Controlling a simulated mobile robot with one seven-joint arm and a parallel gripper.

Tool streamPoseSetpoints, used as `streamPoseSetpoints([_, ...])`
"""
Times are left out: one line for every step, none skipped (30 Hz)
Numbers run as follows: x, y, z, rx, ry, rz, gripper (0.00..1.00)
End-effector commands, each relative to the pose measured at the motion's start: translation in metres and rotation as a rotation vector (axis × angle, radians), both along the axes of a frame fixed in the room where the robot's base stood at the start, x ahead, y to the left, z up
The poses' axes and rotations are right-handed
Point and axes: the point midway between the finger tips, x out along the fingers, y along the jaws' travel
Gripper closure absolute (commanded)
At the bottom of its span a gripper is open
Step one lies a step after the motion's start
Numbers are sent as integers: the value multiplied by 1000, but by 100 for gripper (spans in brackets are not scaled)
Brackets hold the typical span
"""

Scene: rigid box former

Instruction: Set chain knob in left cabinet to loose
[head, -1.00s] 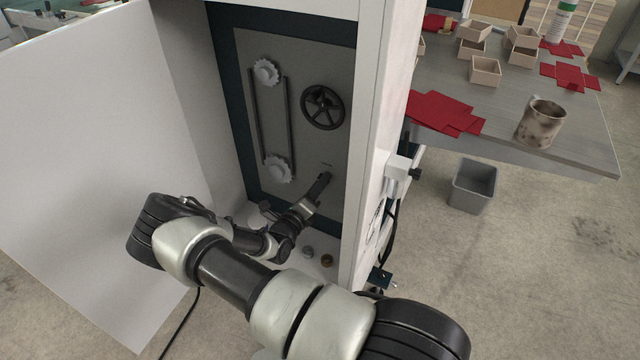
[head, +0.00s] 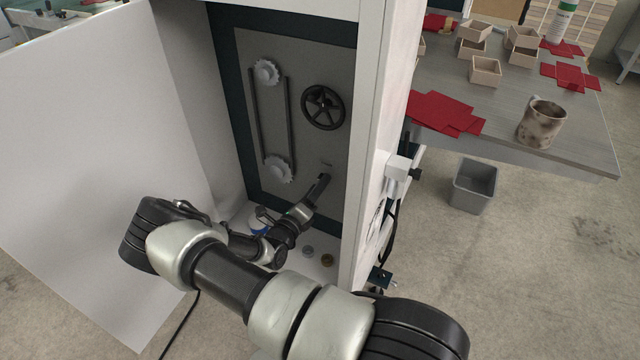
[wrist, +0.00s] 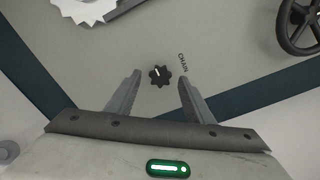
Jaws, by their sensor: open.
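The chain knob (wrist: 159,76) is a small black lobed knob with a white pointer line, on the grey back panel (head: 300,55) of the open cabinet. The word CHAIN is printed beside it in the wrist view. Its setting words are not readable. My gripper (wrist: 158,90) is open, its two fingers on either side of the knob in the picture and empty. Whether the fingertips reach the knob's depth I cannot tell. In the head view my gripper (head: 319,187) is at the lower right of the panel and hides the knob.
Two sprockets (head: 266,73) with a chain are at the panel's left. A black handwheel (head: 323,107) is at upper right. The open white door (head: 90,150) stands at left, the cabinet's side post (head: 375,150) at right. Small round items (head: 327,260) lie on the cabinet floor.

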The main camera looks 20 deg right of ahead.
Motion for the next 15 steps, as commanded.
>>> streamPoseSetpoints([-6,10,2,-1,2,4,52])
streamPoseSetpoints([-10,15,2,0,1,4,52])
streamPoseSetpoints([-16,23,2,1,2,5,52])
streamPoseSetpoints([-21,29,2,0,3,5,52])
streamPoseSetpoints([-26,35,2,-1,2,4,52])
streamPoseSetpoints([-31,43,2,0,2,6,52])
streamPoseSetpoints([-36,49,1,0,3,5,52])
streamPoseSetpoints([-41,54,2,-1,3,6,52])
streamPoseSetpoints([-47,62,1,-1,3,4,52])
streamPoseSetpoints([-52,68,1,0,2,6,52])
streamPoseSetpoints([-56,74,1,0,3,5,52])
streamPoseSetpoints([-62,81,2,-1,2,5,52])
streamPoseSetpoints([-66,86,1,0,2,6,52])
streamPoseSetpoints([-70,91,1,0,1,4,52])
streamPoseSetpoints([-75,97,1,-1,2,4,52])
